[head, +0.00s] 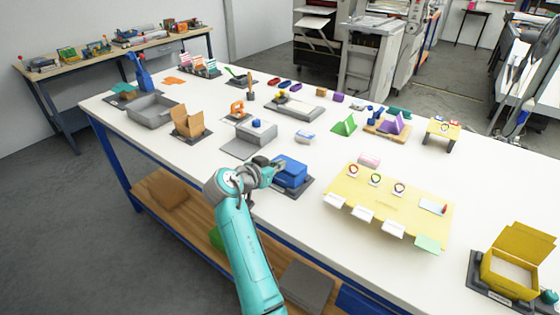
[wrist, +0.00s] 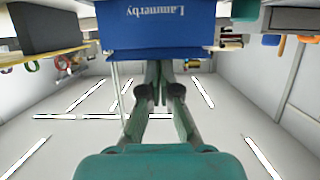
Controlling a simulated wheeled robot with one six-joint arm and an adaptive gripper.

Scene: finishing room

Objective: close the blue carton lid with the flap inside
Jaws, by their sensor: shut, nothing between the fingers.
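The blue carton (head: 291,170) stands on a dark base plate near the front edge of the white table in the head view. Its top looks covered by the lid; I cannot tell whether the flap is tucked inside. The wrist view is upside down and shows the carton's blue face (wrist: 155,28) with printed lettering. My gripper (head: 275,169) is at the carton's left side, partly in front of it. In the wrist view my gripper's fingers (wrist: 158,68) are together and empty, pointing at the carton; I cannot tell whether they touch it.
A grey box (head: 250,138) with a blue knob stands behind and left of the carton. A yellow board (head: 395,210) with tags lies to the right. An open yellow carton (head: 512,270) stands at the far right. Bare table lies in front of the board.

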